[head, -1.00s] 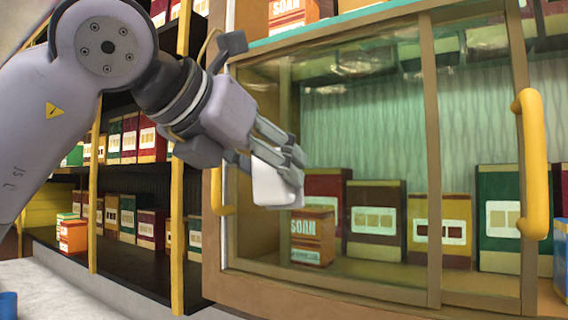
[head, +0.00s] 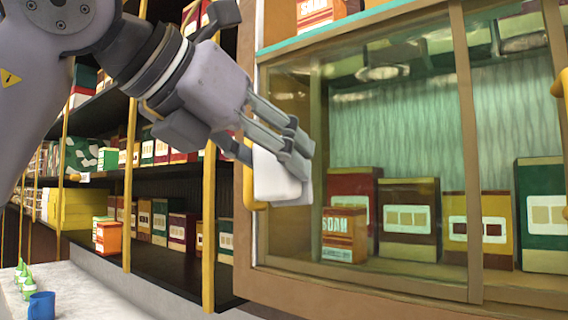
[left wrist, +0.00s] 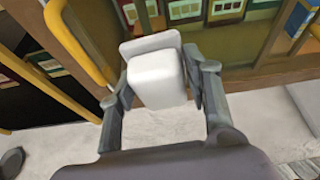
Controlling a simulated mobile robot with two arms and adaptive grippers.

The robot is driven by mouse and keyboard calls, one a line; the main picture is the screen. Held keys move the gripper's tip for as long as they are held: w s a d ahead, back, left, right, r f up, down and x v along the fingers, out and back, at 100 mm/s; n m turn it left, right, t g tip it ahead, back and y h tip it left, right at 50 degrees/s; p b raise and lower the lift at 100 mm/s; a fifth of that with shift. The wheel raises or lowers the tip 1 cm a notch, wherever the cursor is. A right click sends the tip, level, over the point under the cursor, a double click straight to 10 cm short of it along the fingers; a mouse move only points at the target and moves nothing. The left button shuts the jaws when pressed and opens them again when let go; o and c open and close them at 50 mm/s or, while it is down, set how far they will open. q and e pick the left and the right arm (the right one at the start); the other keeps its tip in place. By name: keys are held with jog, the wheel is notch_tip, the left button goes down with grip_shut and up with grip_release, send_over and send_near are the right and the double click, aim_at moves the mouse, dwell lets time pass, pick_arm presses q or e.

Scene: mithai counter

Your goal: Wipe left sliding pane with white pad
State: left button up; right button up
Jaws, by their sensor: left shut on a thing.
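My left gripper (head: 294,143) is shut on the white pad (head: 278,178), holding it upright in front of the left sliding pane (head: 350,110). The pad also shows between the two fingers (left wrist: 160,95) in the left wrist view. In the head view the pad overlaps the pane's left edge and part of the yellow handle (head: 249,187). I cannot tell whether the pad touches the glass. The pane is clear, set in a brown frame, with boxes visible behind it. The yellow handle also shows at the upper left in the left wrist view (left wrist: 78,45). My right gripper is not in view.
Behind the glass stand an orange box (head: 344,235) and several larger boxes. Open shelves with boxes (head: 170,225) lie left of the cabinet. A blue cup (head: 41,305) and small green-topped items (head: 23,278) stand on the pale counter (head: 95,295) at lower left.

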pick_arm(q)
jog(key=shift+s+a, duration=0.15)
jog(key=shift+s, duration=0.05)
jog(key=shift+s+a+b, duration=0.25)
jog(key=shift+s+a, duration=0.2)
jog(key=shift+s, duration=0.15)
jog(key=shift+s+a+b, duration=0.2)
jog(key=shift+s+a, duration=0.2)
jog(key=shift+s, duration=0.2)
jog(key=shift+w, duration=0.1)
